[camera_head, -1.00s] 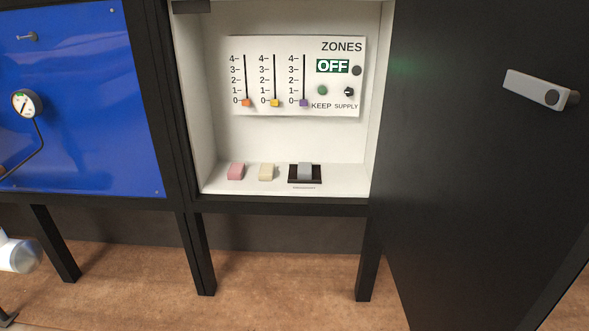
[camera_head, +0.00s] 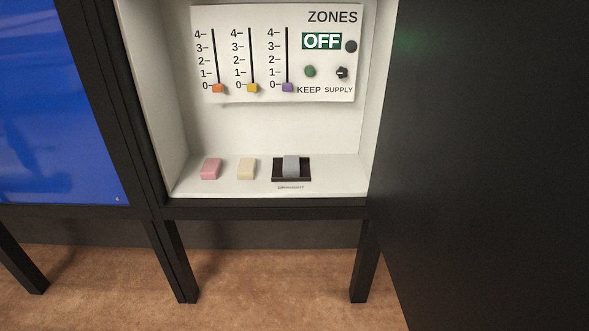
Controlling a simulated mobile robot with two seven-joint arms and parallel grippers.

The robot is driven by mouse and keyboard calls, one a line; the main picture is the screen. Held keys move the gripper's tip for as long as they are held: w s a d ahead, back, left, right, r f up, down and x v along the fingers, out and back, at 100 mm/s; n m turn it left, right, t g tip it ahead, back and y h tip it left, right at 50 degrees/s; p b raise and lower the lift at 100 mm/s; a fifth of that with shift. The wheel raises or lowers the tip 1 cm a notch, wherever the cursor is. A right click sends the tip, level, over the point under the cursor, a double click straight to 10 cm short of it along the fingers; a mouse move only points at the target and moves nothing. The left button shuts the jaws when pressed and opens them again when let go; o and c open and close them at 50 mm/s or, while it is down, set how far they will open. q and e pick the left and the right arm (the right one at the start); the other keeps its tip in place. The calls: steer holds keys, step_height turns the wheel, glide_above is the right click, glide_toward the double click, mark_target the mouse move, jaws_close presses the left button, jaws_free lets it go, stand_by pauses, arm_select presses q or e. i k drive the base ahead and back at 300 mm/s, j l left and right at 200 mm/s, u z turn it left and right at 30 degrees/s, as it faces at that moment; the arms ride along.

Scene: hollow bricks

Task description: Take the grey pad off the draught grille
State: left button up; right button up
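The grey pad (camera_head: 291,166) sits on the dark draught grille (camera_head: 277,176), on the white floor of the open cabinet. The pad covers the middle of the grille, and the grille's dark ends show on both sides of it. A small label, too small to read with certainty, lies in front of the grille. Neither of my grippers is in view.
A pink block (camera_head: 211,168) and a cream block (camera_head: 247,168) stand left of the grille. The ZONES panel (camera_head: 325,55) with three sliders at 0 hangs behind. A black door (camera_head: 480,170) bounds the right, a blue panel (camera_head: 55,110) the left.

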mark_target(291, 163)
steer(key=i+j+u, duration=0.15)
steer(key=i, duration=0.35)
steer(key=i+j+u, duration=0.15)
steer(key=i+j, duration=0.15)
steer(key=i, duration=0.25)
steer(key=i+j+u, duration=0.15)
steer(key=i, duration=0.35)
